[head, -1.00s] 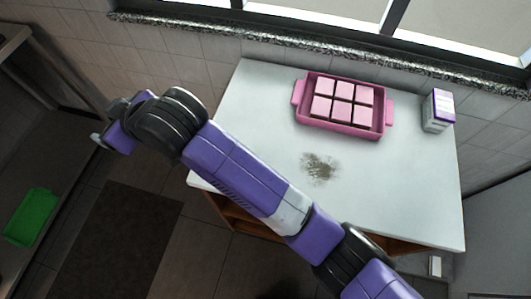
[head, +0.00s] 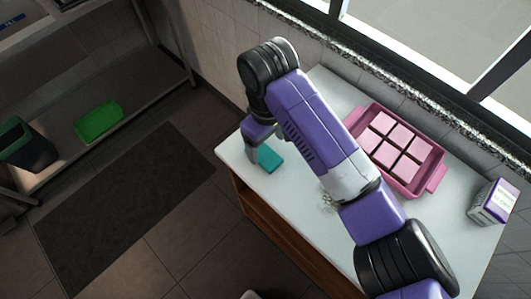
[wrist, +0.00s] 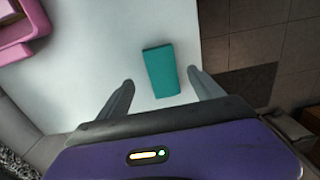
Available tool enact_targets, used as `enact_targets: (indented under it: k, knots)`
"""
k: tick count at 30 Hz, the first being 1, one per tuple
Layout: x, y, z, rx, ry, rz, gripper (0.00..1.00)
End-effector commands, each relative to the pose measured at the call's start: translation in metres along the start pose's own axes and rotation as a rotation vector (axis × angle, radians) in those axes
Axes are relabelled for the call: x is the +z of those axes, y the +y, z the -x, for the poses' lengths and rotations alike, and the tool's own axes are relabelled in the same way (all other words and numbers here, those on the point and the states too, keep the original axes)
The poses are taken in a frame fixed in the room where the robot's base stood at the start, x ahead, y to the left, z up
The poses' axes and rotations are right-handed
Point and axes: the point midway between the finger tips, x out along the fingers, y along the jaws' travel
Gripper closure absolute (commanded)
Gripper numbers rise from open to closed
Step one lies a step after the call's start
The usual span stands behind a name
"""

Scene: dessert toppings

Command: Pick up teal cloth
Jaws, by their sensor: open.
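The teal cloth (head: 269,159) lies flat on the white table near its left corner in the head view, partly covered by my arm. In the wrist view the teal cloth (wrist: 162,71) is a folded rectangle on the white surface, just beyond and between my fingers. My gripper (wrist: 160,84) is open and empty, with one finger on each side of the cloth's near end. In the head view my gripper (head: 255,142) points down above the table beside the cloth; its fingertips are hard to make out there.
A pink tray (head: 428,183) with several pink-topped squares stands on the table (head: 307,205), with a purple-and-white carton (head: 493,202) near the right end. A dark smudge (head: 328,200) shows beside my arm.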

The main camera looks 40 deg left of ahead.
Motion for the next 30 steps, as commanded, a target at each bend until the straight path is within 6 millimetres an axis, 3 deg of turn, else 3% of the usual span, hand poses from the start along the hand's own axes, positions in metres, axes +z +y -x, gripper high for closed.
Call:
enact_targets:
  k: [10, 20, 30]
  knots:
    - [-0.001, -0.003, -0.044, 0.001, 0.000, -0.001, 0.24]
    - [-0.001, -0.003, -0.051, 0.002, 0.002, -0.001, 0.26]
    - [-0.001, -0.003, -0.050, 0.002, 0.002, -0.001, 0.89]
